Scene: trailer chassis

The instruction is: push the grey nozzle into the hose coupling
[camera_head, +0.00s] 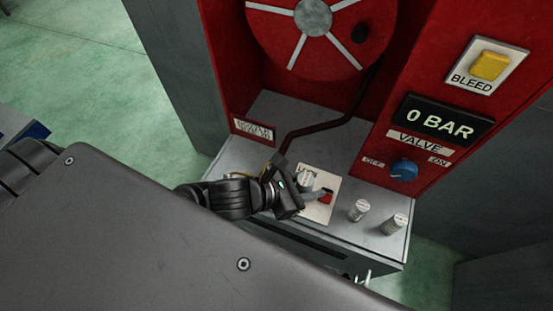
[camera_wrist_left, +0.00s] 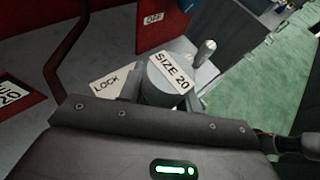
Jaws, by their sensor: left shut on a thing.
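The grey nozzle (camera_wrist_left: 160,88), a cylinder labelled SIZE 20, sits between the fingers of my left gripper (camera_head: 300,191), which is shut on it. A red part (camera_head: 327,196) lies on that plate beside the fingers. The plate's LOCK lettering (camera_wrist_left: 107,82) shows left of the nozzle in the wrist view. The hose coupling is hidden behind my gripper and the nozzle; I cannot tell how deep the nozzle sits. My right gripper is not in view.
The dark red hose (camera_head: 318,127) runs from the reel (camera_head: 330,38) down to the shelf (camera_head: 270,118). Two other grey nozzles (camera_head: 358,210) (camera_head: 393,224) stand to the right. A blue valve knob (camera_head: 404,171), a 0 BAR display (camera_head: 436,121) and a yellow bleed button (camera_head: 490,65) are on the red panel.

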